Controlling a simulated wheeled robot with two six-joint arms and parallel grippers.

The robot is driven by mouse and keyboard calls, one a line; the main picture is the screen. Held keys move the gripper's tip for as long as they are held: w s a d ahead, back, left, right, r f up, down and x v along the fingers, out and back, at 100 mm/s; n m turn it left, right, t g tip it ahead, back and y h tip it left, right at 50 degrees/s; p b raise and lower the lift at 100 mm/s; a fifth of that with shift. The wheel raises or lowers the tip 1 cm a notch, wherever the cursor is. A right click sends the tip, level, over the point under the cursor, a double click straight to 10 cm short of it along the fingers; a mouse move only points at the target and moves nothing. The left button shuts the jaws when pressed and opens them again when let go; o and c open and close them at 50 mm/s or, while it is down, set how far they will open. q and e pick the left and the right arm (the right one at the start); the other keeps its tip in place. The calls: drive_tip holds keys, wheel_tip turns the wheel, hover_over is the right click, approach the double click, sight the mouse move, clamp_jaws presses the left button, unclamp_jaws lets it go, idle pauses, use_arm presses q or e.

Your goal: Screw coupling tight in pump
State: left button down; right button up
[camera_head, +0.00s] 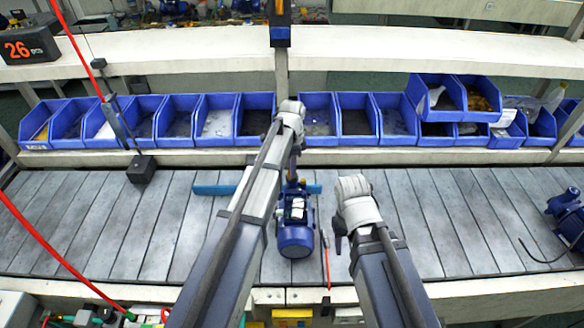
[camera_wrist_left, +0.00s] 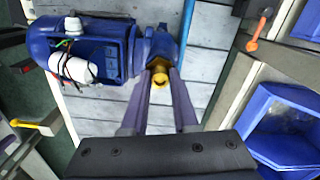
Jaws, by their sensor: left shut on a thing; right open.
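The pump (camera_head: 296,240) is blue with an open box showing white parts and wires, and lies on the slatted bench. It also shows at the upper left of the left wrist view (camera_wrist_left: 110,32). My left gripper (camera_wrist_left: 160,74) reaches down at the pump's far end, its two fingers shut around a small yellow ring-shaped part, the coupling (camera_wrist_left: 159,80), right against the pump's blue housing. How far the coupling sits in the pump cannot be told. My right gripper (camera_head: 339,232) is open and empty, to the right of the pump and apart from it.
A blue bar (camera_head: 215,189) lies on the bench (camera_head: 110,225) behind the pump. A row of blue bins (camera_head: 217,120) stands along the back. Another blue pump (camera_head: 567,215) is at the far right.

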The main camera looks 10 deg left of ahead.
use_arm(q)
drive_tip(key=shift+c, duration=1.8)
unclamp_jaws()
drive_tip(key=shift+r+p, duration=3)
wheel_tip(320, 180, up, 8)
drive_tip(key=p, duration=0.8)
